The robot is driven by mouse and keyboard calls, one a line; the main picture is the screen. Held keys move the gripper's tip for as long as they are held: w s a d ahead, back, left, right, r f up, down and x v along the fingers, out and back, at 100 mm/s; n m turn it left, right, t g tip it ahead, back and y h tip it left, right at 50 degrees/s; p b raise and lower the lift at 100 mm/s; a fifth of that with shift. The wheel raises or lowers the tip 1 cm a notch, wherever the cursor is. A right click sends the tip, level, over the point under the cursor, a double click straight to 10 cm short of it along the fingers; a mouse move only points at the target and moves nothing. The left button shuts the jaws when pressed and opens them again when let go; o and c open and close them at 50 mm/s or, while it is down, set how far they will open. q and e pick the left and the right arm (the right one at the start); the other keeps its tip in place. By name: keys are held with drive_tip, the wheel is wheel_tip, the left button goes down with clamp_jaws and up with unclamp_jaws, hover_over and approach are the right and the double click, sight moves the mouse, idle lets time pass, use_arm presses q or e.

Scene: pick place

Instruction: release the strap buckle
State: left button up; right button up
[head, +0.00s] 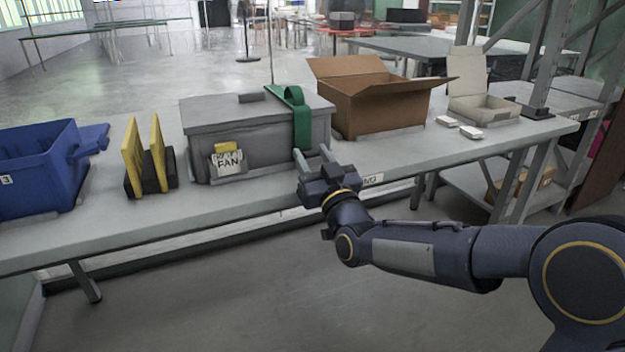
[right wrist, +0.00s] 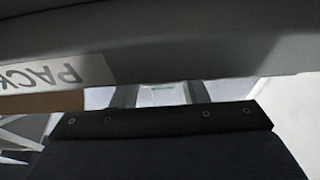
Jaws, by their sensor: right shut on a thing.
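A green strap (head: 301,125) runs over the lid and down the front of a grey lidded case (head: 262,140) on the long table. My right gripper (head: 314,154) is at the lower end of the strap, at the case's front right. Its two fingers point at the case and are shut on the strap buckle, which is mostly hidden. In the right wrist view the fingers (right wrist: 161,94) show with a small pale, greenish piece between them; its shape is too small to tell. My left gripper is not in view.
The grey table (head: 110,232) also bears a blue bin (head: 38,178), a black holder with yellow panels (head: 146,155), an open cardboard box (head: 385,105) and a small open pale box (head: 482,108). A label (right wrist: 55,75) on the table edge shows upside down in the right wrist view.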

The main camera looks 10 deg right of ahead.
drive_tip(key=shift+f+t+b, duration=0.5)
drive_tip(key=shift+f+b, duration=0.15)
drive_tip(key=shift+b, duration=0.5)
drive_tip(key=shift+s+d+r+t+y, duration=0.1)
drive_tip(key=shift+r+t+y, duration=0.05)
drive_tip(key=shift+t+y, duration=0.2)
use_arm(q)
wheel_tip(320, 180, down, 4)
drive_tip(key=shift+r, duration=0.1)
use_arm(e)
drive_tip(key=shift+r, duration=0.1)
drive_tip(key=o, duration=1)
drive_tip(key=shift+c, duration=0.2)
drive_tip(key=shift+s, duration=0.1)
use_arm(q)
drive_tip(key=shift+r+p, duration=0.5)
use_arm(e)
drive_tip(key=v, duration=0.7)
drive_tip(key=shift+s+f, duration=0.25)
drive_tip(key=shift+f, duration=0.05)
drive_tip(key=shift+d, duration=0.1)
